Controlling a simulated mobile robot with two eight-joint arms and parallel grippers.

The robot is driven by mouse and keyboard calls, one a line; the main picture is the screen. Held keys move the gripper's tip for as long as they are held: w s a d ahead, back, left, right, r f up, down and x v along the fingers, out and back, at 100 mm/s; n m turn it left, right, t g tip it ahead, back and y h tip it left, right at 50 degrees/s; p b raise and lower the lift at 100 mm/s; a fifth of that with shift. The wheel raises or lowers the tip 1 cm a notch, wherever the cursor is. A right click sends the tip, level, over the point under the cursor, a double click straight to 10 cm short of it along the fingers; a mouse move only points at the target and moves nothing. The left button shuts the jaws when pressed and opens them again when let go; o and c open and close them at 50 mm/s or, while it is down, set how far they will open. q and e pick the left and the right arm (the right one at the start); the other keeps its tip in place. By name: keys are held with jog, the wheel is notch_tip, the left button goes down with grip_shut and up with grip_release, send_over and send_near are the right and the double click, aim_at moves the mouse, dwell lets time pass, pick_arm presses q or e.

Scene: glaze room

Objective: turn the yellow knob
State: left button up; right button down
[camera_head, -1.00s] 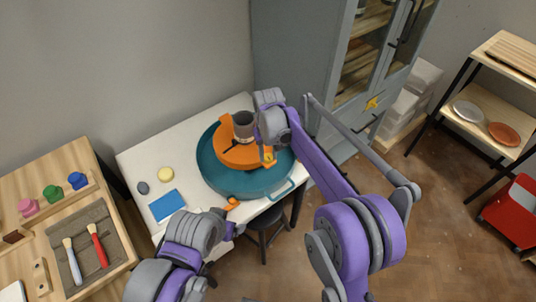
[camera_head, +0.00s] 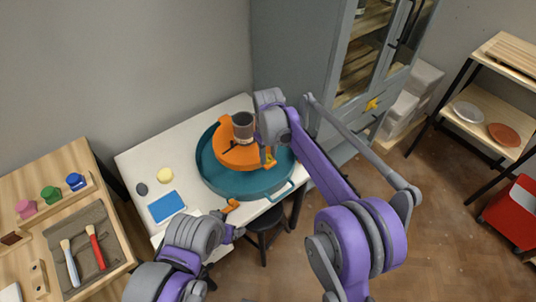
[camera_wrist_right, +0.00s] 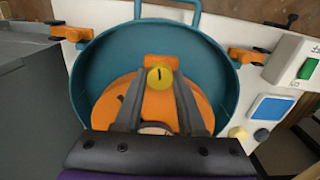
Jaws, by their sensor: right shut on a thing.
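The yellow knob (camera_wrist_right: 159,77) is a small round knob with a dark mark on its face. It sits on an orange tab at the edge of the orange disc (camera_wrist_right: 108,103), inside the round teal basin (camera_wrist_right: 90,70). My right gripper (camera_wrist_right: 160,86) is shut on the knob, with one finger on each side. In the head view the knob (camera_head: 270,160) is partly hidden by the right gripper (camera_head: 265,153).
The white table (camera_head: 140,160) also bears a blue pad (camera_head: 166,207), a yellow round piece (camera_head: 165,175) and a dark oval piece (camera_head: 142,189). Orange clamps (camera_wrist_right: 245,55) flank the basin. A grey cabinet (camera_head: 295,60) stands close behind, and a black stool (camera_head: 265,222) in front.

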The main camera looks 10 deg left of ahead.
aim_at(268, 157)
jog(key=c, duration=0.5)
grip_release()
notch_tip(268, 157, up, 11)
jog(key=shift+p, duration=0.3)
dwell(0.3)
jog(key=s+d+r+m+t, duration=0.1)
jog(key=s+d+m, duration=0.15)
jog(key=d, duration=0.35)
jog(key=s+d+r+m+t, duration=0.1)
jog(key=s+d+r, duration=0.1)
jog(key=s+d, duration=0.35)
jog(key=s+d+r+m, duration=0.1)
jog(key=d+m, duration=0.1)
jog(key=d, duration=0.6)
jog(key=s+d+f+m+t, duration=0.1)
jog(key=s+d+f, duration=0.1)
jog(key=s+d, duration=0.2)
jog(key=s+d+f+m+t+p, duration=0.1)
jog(key=s+d+f+m, duration=0.1)
jog(key=s, duration=0.5)
jog(key=s+d+f+m+t, duration=0.1)
jog(key=s+d+f+m, duration=0.1)
jog(key=s+d+f, duration=0.2)
jog(key=s+d, duration=0.2)
jog(key=shift+s+p, duration=0.3)
jog(key=shift+p, duration=0.05)
